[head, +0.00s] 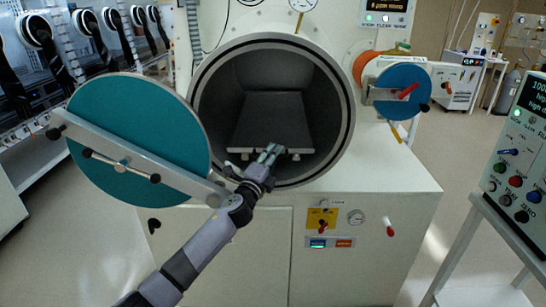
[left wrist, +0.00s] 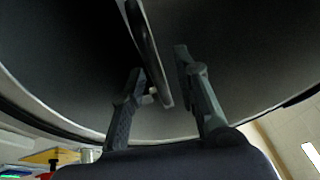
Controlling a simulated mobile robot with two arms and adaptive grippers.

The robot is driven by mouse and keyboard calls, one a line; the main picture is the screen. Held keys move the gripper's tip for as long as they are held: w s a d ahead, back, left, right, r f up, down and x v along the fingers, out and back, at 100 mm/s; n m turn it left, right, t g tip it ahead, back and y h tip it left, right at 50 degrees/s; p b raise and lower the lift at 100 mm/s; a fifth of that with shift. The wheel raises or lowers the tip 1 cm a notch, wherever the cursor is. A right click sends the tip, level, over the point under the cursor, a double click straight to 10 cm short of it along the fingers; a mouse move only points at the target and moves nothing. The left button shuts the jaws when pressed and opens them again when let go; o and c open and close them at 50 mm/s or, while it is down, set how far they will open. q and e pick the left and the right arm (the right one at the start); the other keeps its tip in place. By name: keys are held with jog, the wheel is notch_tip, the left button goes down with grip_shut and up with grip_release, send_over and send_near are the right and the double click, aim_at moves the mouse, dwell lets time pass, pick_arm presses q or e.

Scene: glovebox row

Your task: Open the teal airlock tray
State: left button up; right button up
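The teal airlock is a wide round chamber (head: 203,110) with its teal door (head: 135,125) swung open to the left. Inside lies a flat dark grey tray (head: 272,118) with a pale front edge. My left gripper (head: 270,152) reaches into the mouth at the tray's front edge. In the left wrist view its two fingers (left wrist: 160,68) stand apart, with a thin grey bar of the tray front (left wrist: 150,45) between them. A narrow gap shows beside the right-hand finger; contact at the left-hand finger is unclear. My right gripper is not in view.
A smaller blue-capped port (head: 403,90) with a red handle sits right of the chamber. The white cabinet front (head: 370,270) below carries switches. A control console (head: 520,150) stands at the right. The open door hangs close to my left forearm.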

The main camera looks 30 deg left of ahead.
pick_arm(q)
jog(key=shift+c, duration=0.3)
grip_shut()
dwell(0.5)
